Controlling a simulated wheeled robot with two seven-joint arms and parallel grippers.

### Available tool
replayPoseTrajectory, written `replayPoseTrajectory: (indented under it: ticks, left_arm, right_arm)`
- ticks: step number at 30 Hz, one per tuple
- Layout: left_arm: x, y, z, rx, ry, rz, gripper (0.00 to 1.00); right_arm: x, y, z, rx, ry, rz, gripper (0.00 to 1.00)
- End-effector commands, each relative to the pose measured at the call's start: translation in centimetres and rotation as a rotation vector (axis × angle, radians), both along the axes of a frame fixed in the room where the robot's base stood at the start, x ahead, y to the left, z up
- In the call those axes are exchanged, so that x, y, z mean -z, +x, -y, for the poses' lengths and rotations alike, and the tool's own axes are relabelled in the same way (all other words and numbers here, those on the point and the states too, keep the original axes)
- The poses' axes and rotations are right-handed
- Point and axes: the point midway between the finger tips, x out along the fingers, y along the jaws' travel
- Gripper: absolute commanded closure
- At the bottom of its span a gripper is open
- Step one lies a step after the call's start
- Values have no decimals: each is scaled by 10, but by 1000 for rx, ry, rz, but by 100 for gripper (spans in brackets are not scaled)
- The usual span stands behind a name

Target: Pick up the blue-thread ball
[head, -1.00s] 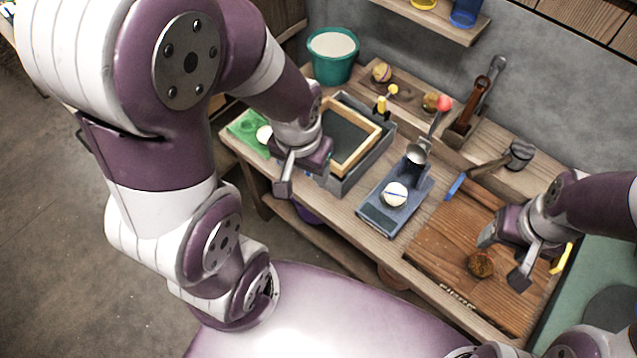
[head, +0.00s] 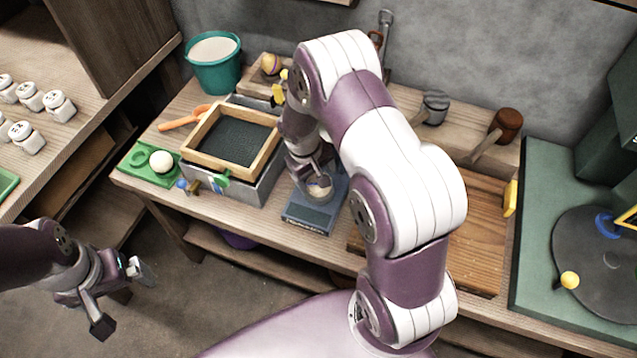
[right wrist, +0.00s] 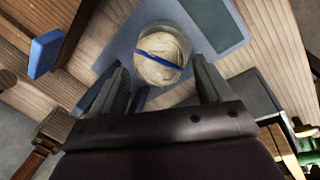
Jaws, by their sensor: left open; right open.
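The blue-thread ball, cream with a blue band, sits on a blue-grey scale (head: 304,217) on the bench. In the head view the ball (head: 320,188) is partly covered by my right gripper (head: 313,176), which is just above it. In the right wrist view the ball (right wrist: 162,54) lies just beyond and between the fingertips of my right gripper (right wrist: 160,78). That gripper is open, and I cannot tell whether a finger touches the ball. My left gripper (head: 125,298) is open and empty, off the bench at the lower left.
A wood-framed screen (head: 230,138) and a green mat (head: 138,160) with a white ball (head: 161,161) stand left of the scale. A teal bucket (head: 213,64) is behind. A wooden board (head: 478,240) and a green table (head: 545,240) with a dark disc are right.

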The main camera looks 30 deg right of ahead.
Motion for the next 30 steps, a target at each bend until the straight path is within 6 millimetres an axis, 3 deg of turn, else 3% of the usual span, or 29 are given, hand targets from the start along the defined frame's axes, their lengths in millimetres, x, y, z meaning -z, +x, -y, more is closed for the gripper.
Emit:
replayPoseTrajectory:
  ticks: [4,11,12,16,25,30]
  left_arm:
    - [0,0,0,0,0,0,0]
    - [0,0,0,0,0,0,0]
    - [1,0,0,0,0,0,0]
    - [1,0,0,0,0,0,0]
    - [0,0,0,0,0,0,0]
    - [0,0,0,0,0,0,0]
  right_arm:
    - [23,0,5,0,0,-1,22]
    - [27,0,6,0,0,1,22]
    - [27,0,6,0,0,1,25]
    - [27,0,6,0,0,1,66]
    - [25,0,6,0,0,2,66]
    - [9,1,6,-1,0,5,66]
